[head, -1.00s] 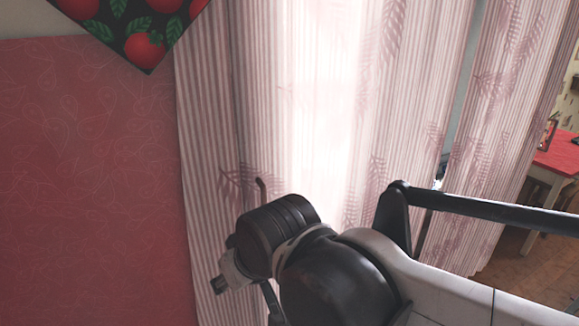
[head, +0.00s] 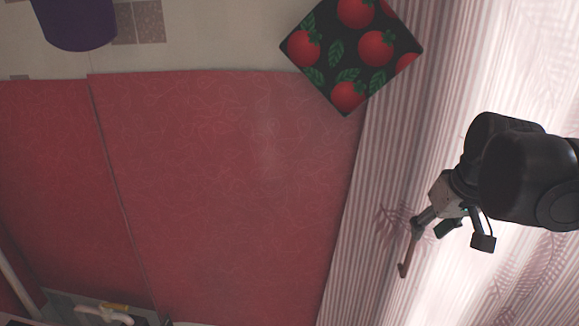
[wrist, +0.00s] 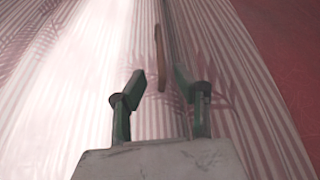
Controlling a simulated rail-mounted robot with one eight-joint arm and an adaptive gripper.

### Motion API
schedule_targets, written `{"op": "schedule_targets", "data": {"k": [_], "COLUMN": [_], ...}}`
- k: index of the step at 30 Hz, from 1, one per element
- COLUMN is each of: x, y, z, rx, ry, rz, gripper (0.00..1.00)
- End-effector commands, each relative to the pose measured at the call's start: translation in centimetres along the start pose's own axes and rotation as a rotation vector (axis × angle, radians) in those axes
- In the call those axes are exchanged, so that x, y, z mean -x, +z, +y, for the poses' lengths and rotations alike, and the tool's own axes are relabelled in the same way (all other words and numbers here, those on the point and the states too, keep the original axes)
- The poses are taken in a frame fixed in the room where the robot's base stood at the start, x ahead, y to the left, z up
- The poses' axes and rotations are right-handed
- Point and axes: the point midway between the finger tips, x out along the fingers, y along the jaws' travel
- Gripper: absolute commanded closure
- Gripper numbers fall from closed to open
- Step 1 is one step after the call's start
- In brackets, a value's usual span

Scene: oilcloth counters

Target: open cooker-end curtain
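The curtain (head: 372,170), striped pink and white with leaf prints, hangs at the right of the head view, brightly lit from behind; it fills most of the wrist view (wrist: 60,100). A thin brown rod with a bent end (head: 406,258) hangs in front of it. My gripper (head: 434,226) is beside the rod in the head view. In the wrist view the gripper (wrist: 160,84) has its green fingers apart, with the rod (wrist: 161,55) between and beyond the tips. No finger visibly presses on the rod. Which curtain this is, I cannot tell.
A red patterned surface (head: 220,170) lies left of the curtain. A purple container (head: 75,25) stands at the upper left, and white pipework (head: 104,314) shows at the lower left.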

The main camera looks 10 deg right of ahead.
Motion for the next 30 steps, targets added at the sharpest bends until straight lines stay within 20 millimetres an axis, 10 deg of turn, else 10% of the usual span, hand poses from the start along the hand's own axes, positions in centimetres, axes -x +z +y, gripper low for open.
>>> {"op": "schedule_targets", "data": {"k": [18, 30], "x": [-9.0, -11.1], "y": [-0.1, 0.0], "z": [0.0, 0.0], "rx": [0.0, -0.001], "ry": [0.0, 0.0], "rz": [0.001, 0.001], "gripper": [0.7, 0.7]}}
